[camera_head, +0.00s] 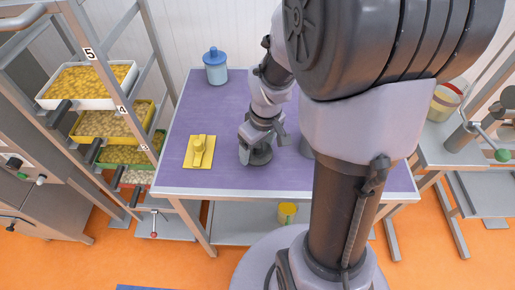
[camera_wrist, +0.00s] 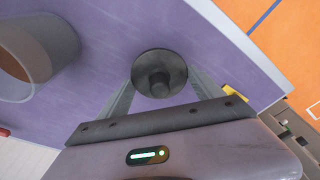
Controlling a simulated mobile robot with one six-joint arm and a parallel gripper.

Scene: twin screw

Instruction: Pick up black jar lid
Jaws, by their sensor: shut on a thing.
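The black jar lid (camera_head: 259,157) is a dark round disc with a knob, over the purple table (camera_head: 225,120) near its front middle. In the wrist view the lid (camera_wrist: 160,63) shows between the two fingers of my gripper (camera_wrist: 160,84). My gripper (camera_head: 261,143) points down from above and is shut on the lid at its knob. I cannot tell whether the lid rests on the table or is slightly off it. A grey open cylinder, perhaps the jar (camera_wrist: 50,50), stands beside the lid, and my arm mostly hides it in the head view (camera_head: 305,146).
A yellow board (camera_head: 190,162) with a yellow part on it lies left of my gripper. A blue-lidded jar (camera_head: 216,72) stands at the table's back left. A rack with filled trays (camera_head: 88,104) is at the left. A yellow container (camera_head: 287,213) sits on the lower shelf.

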